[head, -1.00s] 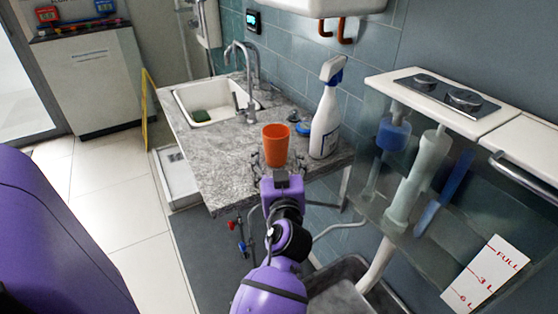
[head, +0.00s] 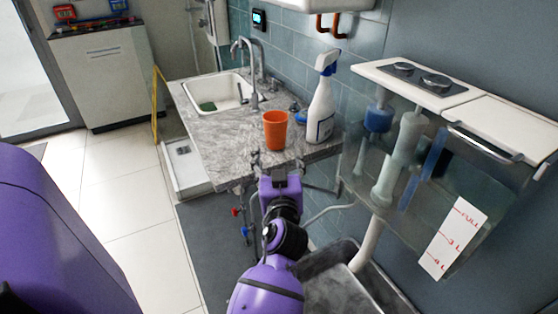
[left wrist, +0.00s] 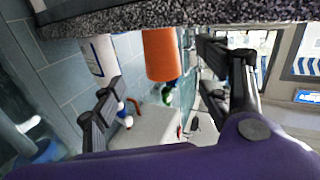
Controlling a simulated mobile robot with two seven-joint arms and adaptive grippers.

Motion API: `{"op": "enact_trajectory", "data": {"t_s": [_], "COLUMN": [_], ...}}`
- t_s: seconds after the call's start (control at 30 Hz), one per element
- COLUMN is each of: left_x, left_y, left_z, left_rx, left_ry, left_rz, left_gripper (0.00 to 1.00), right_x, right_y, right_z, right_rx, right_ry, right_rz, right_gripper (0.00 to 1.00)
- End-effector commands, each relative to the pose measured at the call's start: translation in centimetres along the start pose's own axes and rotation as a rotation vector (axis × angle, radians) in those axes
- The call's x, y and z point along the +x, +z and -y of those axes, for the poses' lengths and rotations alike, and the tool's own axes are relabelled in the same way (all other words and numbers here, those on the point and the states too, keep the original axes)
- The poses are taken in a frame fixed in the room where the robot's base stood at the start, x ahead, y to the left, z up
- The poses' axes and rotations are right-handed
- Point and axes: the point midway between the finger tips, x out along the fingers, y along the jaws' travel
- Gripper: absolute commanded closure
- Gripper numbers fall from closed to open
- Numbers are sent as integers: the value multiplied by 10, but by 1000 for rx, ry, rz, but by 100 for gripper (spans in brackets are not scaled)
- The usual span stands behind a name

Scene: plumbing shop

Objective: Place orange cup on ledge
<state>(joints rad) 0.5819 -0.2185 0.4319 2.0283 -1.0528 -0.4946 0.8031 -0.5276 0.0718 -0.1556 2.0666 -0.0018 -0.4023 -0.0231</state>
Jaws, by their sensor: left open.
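The orange cup (head: 275,130) stands upright on the grey marbled counter (head: 200,130), near its front edge. It also shows in the left wrist view (left wrist: 162,53), where the picture is upside down. My left gripper (head: 278,165) is open and empty at the counter's front edge. Its fingers (left wrist: 168,92) are spread to either side of the cup's line, with the cup just beyond them and apart from them. A white shelf-like top (head: 415,80) with a plate and two round knobs is at the right; I cannot tell whether this is the ledge. My right gripper is not in view.
A white spray bottle (head: 321,105) stands close right of the cup. A blue item (head: 301,116) lies behind them. The sink (head: 213,90) and tap (head: 248,70) are further back. A clear tank (head: 420,190) with tubes hangs at the right. Open counter lies left of the cup.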

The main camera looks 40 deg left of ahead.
Motion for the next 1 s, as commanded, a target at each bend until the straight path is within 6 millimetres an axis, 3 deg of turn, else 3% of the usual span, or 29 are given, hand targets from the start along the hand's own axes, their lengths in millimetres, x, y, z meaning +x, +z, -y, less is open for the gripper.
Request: {"op": "enact_trajectory", "data": {"t_s": [0.37,0.47,0.57,0.67,0.77,0.9,1.0], "left_x": [-1,-9,-28,-66,-122,-221,-297], "left_y": [4,22,59,117,178,252,288], "left_z": [1,5,14,28,49,88,118], "left_rx": [8,41,110,208,303,402,442], "left_ry": [6,30,86,179,289,438,529], "left_rz": [6,35,98,206,336,540,681], "left_gripper": [31,31,31,31,31,31,31], "right_x": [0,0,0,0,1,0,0], "right_y": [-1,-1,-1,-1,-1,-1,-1], "right_z": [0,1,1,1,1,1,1], "right_rx": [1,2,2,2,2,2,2], "right_ry": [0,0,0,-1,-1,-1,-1], "right_rz": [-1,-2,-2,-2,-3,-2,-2], "right_gripper": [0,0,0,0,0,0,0]}}
